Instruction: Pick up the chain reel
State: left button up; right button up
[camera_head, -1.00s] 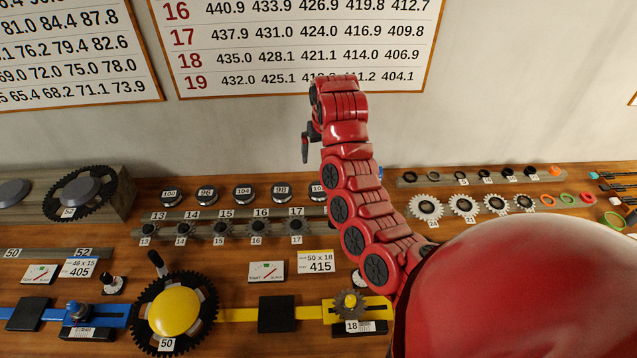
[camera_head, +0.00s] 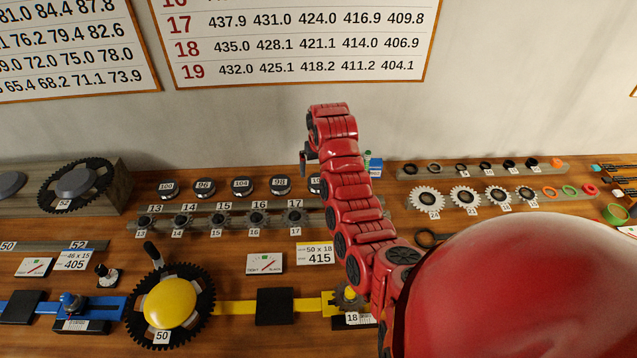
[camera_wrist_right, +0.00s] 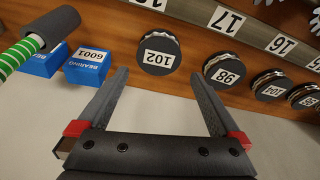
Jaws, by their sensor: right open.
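Several round chain reels with dark rims and white number labels stand in a row at the back of the bench; reel 98 (camera_head: 280,186) and reel 104 (camera_head: 242,187) show clearly. Reel 102 (camera_head: 314,184) is partly hidden behind my right arm in the head view. In the right wrist view, reel 102 (camera_wrist_right: 159,52) lies just beyond the gap between my fingertips, and reel 98 (camera_wrist_right: 224,69) is to its right. My right gripper (camera_wrist_right: 162,76) is open and empty, with nothing between its fingers. In the head view it is mostly hidden by my wrist. My left gripper is not in view.
Blue bearing boxes (camera_wrist_right: 88,64) and a green-striped cylinder with a dark end (camera_wrist_right: 40,42) are close to the left finger in the wrist view. A rail of small sprockets (camera_head: 215,219) runs in front of the reels. The white wall (camera_head: 270,130) rises behind the bench.

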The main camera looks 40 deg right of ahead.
aim_at(319, 179)
notch_tip(319, 179, down, 3)
jog(key=p, duration=0.2)
jog(key=shift+s+p, duration=0.1)
jog(key=shift+p, duration=0.25)
jog(key=shift+x, duration=1.1)
jog(key=shift+d, duration=0.1)
grip_shut()
